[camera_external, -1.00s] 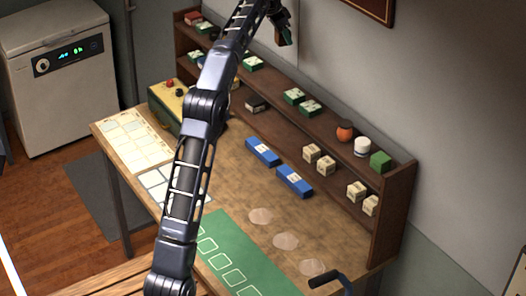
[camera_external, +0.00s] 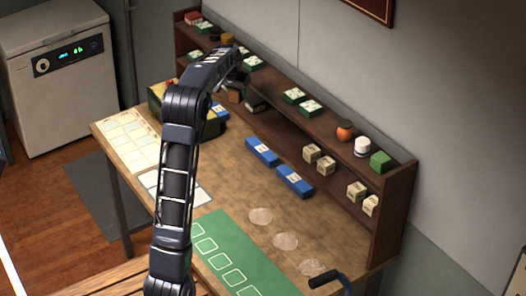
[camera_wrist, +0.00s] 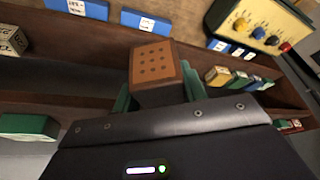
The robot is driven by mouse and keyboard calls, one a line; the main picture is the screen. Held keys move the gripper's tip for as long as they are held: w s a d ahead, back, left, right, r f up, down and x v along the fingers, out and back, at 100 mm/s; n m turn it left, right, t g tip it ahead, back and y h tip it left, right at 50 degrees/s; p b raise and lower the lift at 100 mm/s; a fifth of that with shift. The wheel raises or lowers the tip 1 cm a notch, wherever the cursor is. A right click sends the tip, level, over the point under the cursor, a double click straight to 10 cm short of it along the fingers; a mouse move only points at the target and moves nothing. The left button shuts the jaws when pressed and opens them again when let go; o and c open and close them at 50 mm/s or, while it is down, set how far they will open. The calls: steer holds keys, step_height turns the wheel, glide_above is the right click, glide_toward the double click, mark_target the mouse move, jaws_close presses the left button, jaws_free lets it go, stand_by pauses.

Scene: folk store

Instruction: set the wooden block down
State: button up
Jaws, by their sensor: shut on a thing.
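My gripper (camera_wrist: 158,88) is shut on the wooden block (camera_wrist: 154,62), a brown block with rows of dark dots on its face. One green finger pad shows on each side of it in the wrist view. In the external view my gripper (camera_external: 238,82) is at the far left part of the shelf unit, and the block (camera_external: 234,97) hangs just below it, partly covered by the arm. I cannot tell whether the block touches anything beneath it.
The wooden shelf unit (camera_external: 396,215) runs along the wall with small boxes on it. Blue boxes (camera_external: 262,151) lie on the table. A yellow panel box with knobs (camera_wrist: 265,22) is near. The table's middle is clear.

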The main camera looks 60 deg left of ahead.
steer(key=s+f+n, duration=0.2)
steer(key=s+f, duration=0.3)
steer(key=m+g+h, duration=0.4)
steer(key=m+h, duration=0.3)
steer(key=m, duration=1.9)
glide_above(286, 224)
steer(key=a, duration=0.2)
step_height(286, 224, down, 8)
steer(key=f, duration=2)
steer(key=shift+d, duration=0.25)
steer(key=o, duration=0.7)
steer(key=shift+o, duration=1.4)
